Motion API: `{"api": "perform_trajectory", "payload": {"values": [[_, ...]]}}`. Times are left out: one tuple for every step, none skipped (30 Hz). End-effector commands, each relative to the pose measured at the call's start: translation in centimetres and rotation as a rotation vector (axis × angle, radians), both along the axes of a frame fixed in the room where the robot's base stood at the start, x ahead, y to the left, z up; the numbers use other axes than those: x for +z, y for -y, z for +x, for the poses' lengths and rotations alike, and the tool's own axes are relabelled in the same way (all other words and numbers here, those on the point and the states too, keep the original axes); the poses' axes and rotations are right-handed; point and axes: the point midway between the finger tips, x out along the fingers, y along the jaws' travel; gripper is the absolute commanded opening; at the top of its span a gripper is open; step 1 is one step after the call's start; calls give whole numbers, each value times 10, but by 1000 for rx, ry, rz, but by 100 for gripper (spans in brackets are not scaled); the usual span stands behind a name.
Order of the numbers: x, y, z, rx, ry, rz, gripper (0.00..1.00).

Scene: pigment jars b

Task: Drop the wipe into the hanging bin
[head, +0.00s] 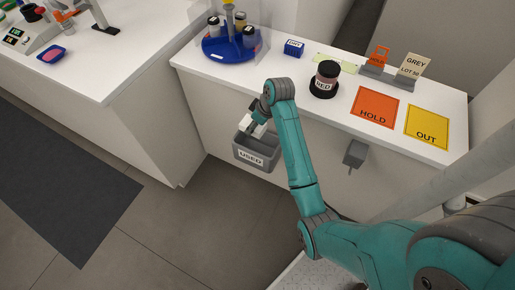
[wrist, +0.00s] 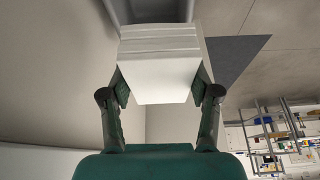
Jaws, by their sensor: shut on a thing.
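My gripper (head: 255,120) is shut on the white folded wipe (head: 259,130), just above the hanging bin. In the wrist view the wipe (wrist: 158,65) sits between both fingertips (wrist: 160,92), its layered folds showing. The grey bin (head: 257,165) labelled USED hangs on the front of the counter, and the wipe is over its open top. A grey part of the bin (wrist: 118,12) shows behind the wipe at the top of the wrist view. The inside of the bin is mostly hidden in the head view.
A grey bracket (head: 355,153) sticks out from the counter front.

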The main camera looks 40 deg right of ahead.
Motion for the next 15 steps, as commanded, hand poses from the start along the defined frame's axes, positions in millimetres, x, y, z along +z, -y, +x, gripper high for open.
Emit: {"api": "perform_trajectory", "payload": {"values": [[7, 12, -2, 11, 5, -2, 23], [10, 16, -3, 21, 6, -2, 23], [13, 21, -4, 31, 9, -2, 23], [15, 24, -5, 39, 11, -3, 23], [16, 26, -5, 45, 11, -3, 23], [18, 29, -6, 49, 12, -3, 23], [19, 30, -7, 52, 12, -4, 23], [19, 31, -7, 55, 12, -5, 23], [19, 32, -7, 58, 13, -4, 23], [18, 33, -7, 59, 14, -5, 23], [17, 33, -7, 60, 13, -4, 23], [14, 33, -7, 60, 12, -5, 23], [12, 32, -7, 61, 12, -4, 23], [9, 32, -7, 60, 12, -3, 23], [5, 32, -7, 60, 12, -3, 23]]}}
